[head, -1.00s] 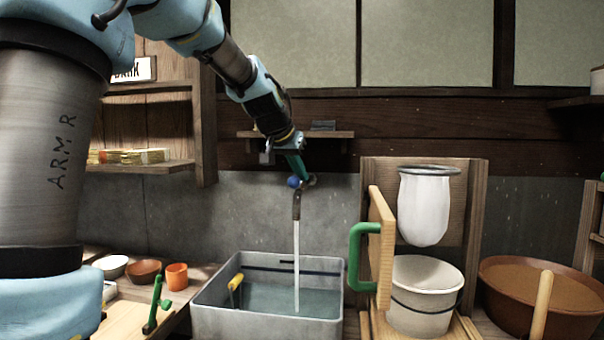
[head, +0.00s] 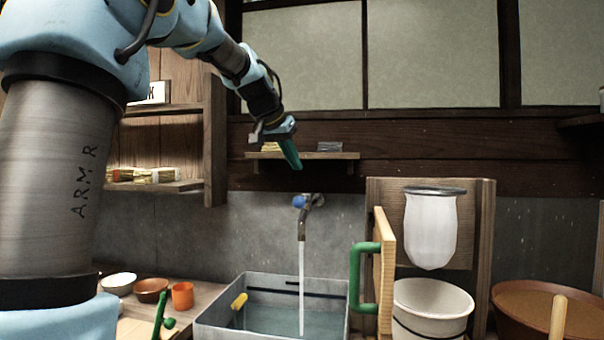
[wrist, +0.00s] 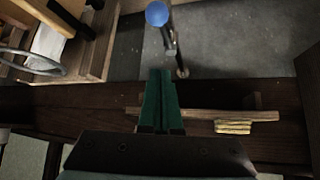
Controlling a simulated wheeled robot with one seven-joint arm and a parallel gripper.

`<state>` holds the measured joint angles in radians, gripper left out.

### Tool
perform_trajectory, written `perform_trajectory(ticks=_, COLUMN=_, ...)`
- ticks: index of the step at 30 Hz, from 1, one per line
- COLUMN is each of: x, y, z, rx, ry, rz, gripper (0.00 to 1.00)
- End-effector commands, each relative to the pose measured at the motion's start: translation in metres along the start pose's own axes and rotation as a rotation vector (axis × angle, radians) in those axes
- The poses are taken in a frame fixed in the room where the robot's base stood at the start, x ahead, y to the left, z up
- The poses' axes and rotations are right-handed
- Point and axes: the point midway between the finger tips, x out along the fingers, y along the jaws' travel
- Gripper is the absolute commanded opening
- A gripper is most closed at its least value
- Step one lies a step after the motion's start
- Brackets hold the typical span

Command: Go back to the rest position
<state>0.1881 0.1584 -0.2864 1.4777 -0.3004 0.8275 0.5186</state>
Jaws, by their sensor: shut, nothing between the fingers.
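My gripper (head: 292,157) has green fingers that are pressed together with nothing between them. In the head view it is up in the air in front of the small wall shelf, above and a little left of the tap. In the wrist view the closed fingers (wrist: 160,75) point toward the wall area near the tap. The tap (head: 303,220) has a blue knob (head: 299,202), and water runs from it into the grey basin (head: 215,322). The blue knob also shows in the wrist view (wrist: 157,13), apart from the fingertips.
A brown tub (head: 545,300) stands far right. Small bowls and an orange cup (head: 182,295) are left. A small wall shelf (head: 330,155) is behind my gripper.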

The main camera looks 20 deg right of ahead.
Motion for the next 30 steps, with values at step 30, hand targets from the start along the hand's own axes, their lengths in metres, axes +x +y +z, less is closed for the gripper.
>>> perform_trajectory(ticks=30, x=0.047, y=-0.058, z=0.274, rx=-0.394, ry=-0.348, rz=-0.206, gripper=0.00)
